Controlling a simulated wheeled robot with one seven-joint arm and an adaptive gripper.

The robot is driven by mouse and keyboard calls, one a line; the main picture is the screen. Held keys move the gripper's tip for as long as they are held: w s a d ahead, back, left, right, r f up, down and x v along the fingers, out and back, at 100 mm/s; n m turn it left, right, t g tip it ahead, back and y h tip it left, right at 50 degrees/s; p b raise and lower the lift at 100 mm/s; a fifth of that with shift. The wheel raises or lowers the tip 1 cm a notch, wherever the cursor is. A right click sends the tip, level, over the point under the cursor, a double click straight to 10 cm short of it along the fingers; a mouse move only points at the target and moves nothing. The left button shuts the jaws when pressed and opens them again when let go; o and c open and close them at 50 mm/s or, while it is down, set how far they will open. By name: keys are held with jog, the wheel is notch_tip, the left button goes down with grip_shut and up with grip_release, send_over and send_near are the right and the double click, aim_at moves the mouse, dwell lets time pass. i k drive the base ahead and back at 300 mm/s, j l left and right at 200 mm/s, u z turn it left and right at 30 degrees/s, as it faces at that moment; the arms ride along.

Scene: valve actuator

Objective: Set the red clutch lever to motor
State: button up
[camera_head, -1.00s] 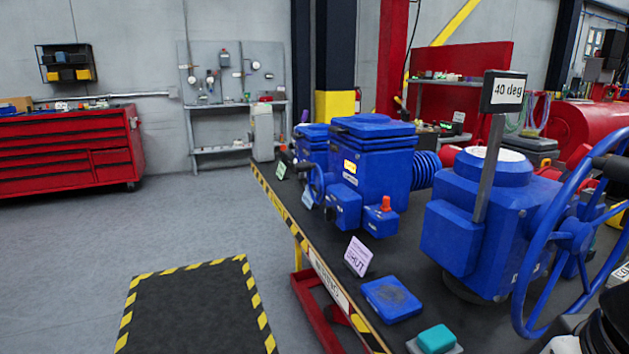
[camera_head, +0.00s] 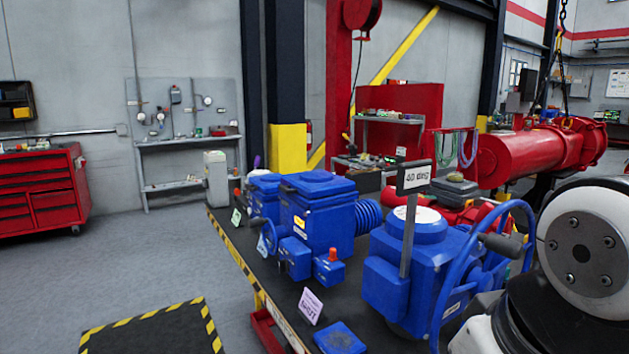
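A blue valve actuator (camera_head: 318,215) stands on the dark bench. A small red-orange knob (camera_head: 333,254) stands upright on a small blue box at its lower right. I cannot tell whether this is the clutch lever, and no lettering by it is readable. A larger blue actuator (camera_head: 400,265) with a blue handwheel (camera_head: 440,290) stands nearer on the right. A red part also shows behind it, too covered to make out. My arm fills the right side, with a round white joint and black parts. My gripper's fingers do not show.
A "40 deg" sign (camera_head: 417,176) stands on a post at the near actuator. Open floor (camera_head: 150,255) is on the left, with a striped black mat (camera_head: 150,335).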

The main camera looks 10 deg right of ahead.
aim_at(486, 207)
jog(key=k+j+z, duration=0.1)
jog(key=z, duration=0.3)
jog(key=k+z, duration=0.1)
jog(key=z, duration=0.25)
jog(key=i, duration=0.65)
